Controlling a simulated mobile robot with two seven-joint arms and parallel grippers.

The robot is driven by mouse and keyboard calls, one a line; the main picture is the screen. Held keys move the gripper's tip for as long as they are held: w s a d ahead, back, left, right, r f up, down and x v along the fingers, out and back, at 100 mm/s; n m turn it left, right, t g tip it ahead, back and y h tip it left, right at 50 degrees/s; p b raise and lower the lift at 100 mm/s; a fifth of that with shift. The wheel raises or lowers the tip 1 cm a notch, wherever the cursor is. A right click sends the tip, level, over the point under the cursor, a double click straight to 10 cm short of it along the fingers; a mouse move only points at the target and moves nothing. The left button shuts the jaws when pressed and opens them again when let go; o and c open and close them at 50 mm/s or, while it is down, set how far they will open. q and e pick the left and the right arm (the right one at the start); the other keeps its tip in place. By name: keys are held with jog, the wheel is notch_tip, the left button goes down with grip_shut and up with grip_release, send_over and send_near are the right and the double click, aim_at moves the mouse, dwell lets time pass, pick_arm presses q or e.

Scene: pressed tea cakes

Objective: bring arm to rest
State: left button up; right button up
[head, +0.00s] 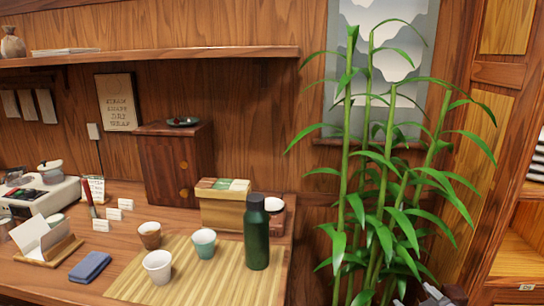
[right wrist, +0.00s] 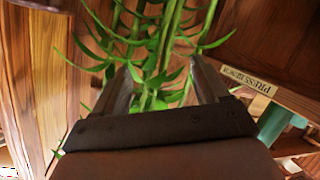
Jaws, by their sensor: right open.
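My right gripper (head: 428,296) shows only in part at the bottom edge of the head view, in front of the bamboo plant and to the right of the table. In the right wrist view the same gripper (right wrist: 163,72) has its two fingers apart. Nothing is held between them; green bamboo stalks show beyond the gap. I cannot tell how far the fingers are from the plant. My left gripper is not in view.
A tall bamboo plant (head: 362,178) stands right of the wooden table (head: 60,284). On the table's bamboo mat (head: 205,284) stand several cups and a green bottle (head: 257,238). A wooden box (head: 222,213) and a cabinet (head: 165,165) stand behind. Shelving (head: 515,262) is at right.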

jog(key=s+a+f+m+g+y, duration=0.1)
jog(key=s+a+f, duration=0.3)
jog(key=s, duration=0.4)
jog(key=s+a+f+g+y, duration=0.1)
jog(key=s+a+f, duration=0.3)
jog(key=s+a, duration=0.2)
jog(key=s+a+f+m+g, duration=0.1)
jog(key=s+a+f, duration=0.3)
jog(key=s, duration=0.7)
jog(key=shift+a+m+g+y, duration=0.35)
jog(key=shift+a+g, duration=0.25)
jog(key=shift+a, duration=0.5)
jog(key=shift+s, duration=0.1)
